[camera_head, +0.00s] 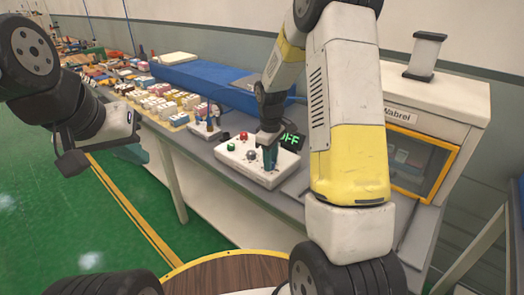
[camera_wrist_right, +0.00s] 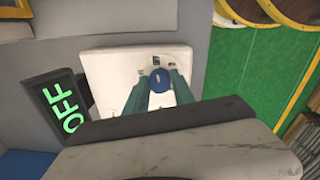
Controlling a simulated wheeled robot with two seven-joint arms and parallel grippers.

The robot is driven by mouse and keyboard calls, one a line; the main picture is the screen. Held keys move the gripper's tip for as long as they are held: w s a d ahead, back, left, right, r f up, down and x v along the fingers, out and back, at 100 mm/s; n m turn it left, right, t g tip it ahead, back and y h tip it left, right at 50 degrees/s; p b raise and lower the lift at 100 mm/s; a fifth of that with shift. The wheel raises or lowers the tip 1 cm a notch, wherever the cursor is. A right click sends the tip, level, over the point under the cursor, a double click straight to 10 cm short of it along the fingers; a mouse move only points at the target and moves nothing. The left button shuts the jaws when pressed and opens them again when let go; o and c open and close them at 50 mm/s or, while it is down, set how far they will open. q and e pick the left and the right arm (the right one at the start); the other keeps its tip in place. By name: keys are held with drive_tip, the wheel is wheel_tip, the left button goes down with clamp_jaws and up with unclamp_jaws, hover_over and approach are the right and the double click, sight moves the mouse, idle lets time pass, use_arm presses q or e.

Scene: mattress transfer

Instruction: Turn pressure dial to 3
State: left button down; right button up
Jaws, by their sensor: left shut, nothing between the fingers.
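A white control box (camera_head: 245,165) sits on the grey bench in the head view, with a red button (camera_head: 243,135), a green button (camera_head: 232,147) and a grey knob (camera_head: 251,155). A display (camera_head: 291,140) beside it reads OFF in green. My right gripper (camera_head: 269,157) is down at the box top. In the right wrist view its teal fingers flank a round blue knob (camera_wrist_right: 161,81); I cannot tell whether they press on it. The display (camera_wrist_right: 60,104) reads OFF there too. The number setting is not legible. My left gripper (camera_head: 136,152) is shut and empty, away from the box.
A cabinet (camera_head: 433,110) with a yellow-framed window stands right of the box. A blue mattress-like slab (camera_head: 215,84) and many small packs (camera_head: 160,100) lie farther back on the bench. Green floor (camera_head: 110,215) is open at left.

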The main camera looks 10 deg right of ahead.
clamp_jaws()
drive_tip(key=shift+m, duration=0.3)
drive_tip(key=m, duration=0.4)
drive_tip(key=shift+m, duration=0.4)
drive_tip(key=m, duration=0.4)
drive_tip(key=shift+a, duration=0.1)
drive_tip(key=m, duration=0.5)
drive_tip(key=shift+w+m+g, duration=0.1)
drive_tip(key=shift+m+g, duration=0.2)
drive_tip(key=shift+m, duration=0.1)
drive_tip(key=m, duration=0.4)
drive_tip(key=shift+m, duration=0.4)
